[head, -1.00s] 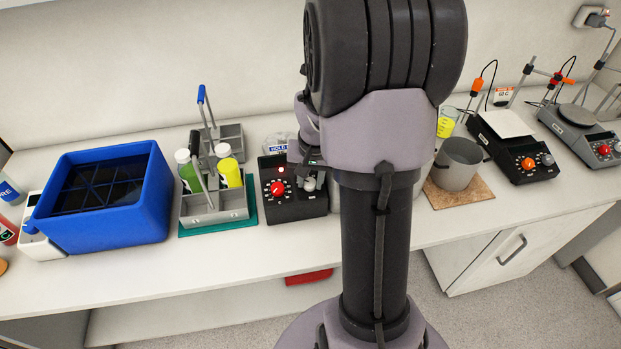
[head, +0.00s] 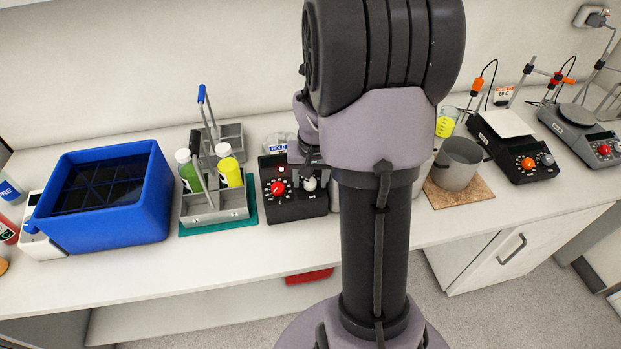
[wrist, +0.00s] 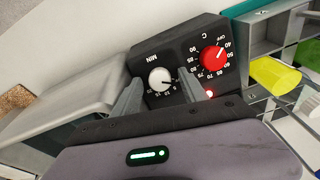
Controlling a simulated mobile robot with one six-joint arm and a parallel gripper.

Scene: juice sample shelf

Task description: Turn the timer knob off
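The timer knob (wrist: 160,79) is white and round, on the face of a black control box (wrist: 181,39), beside the letters MIN. In the head view the same knob (head: 309,184) sits at the right of the box front. Its exact setting is too small to read surely. A red temperature knob (wrist: 213,58) marked C sits beside it. My gripper (wrist: 160,84) is open and empty, its two grey fingers apart on either side of the timer knob in the wrist view. In the head view the fingers are just above and behind the knob, which shows clear.
A small red lamp (wrist: 210,93) glows on the box. A grey bottle carrier (head: 214,212) stands close to its left, with a blue tub (head: 108,234) beyond. A metal beaker (head: 457,172) on a cork mat stands right of my arm. The front bench strip is clear.

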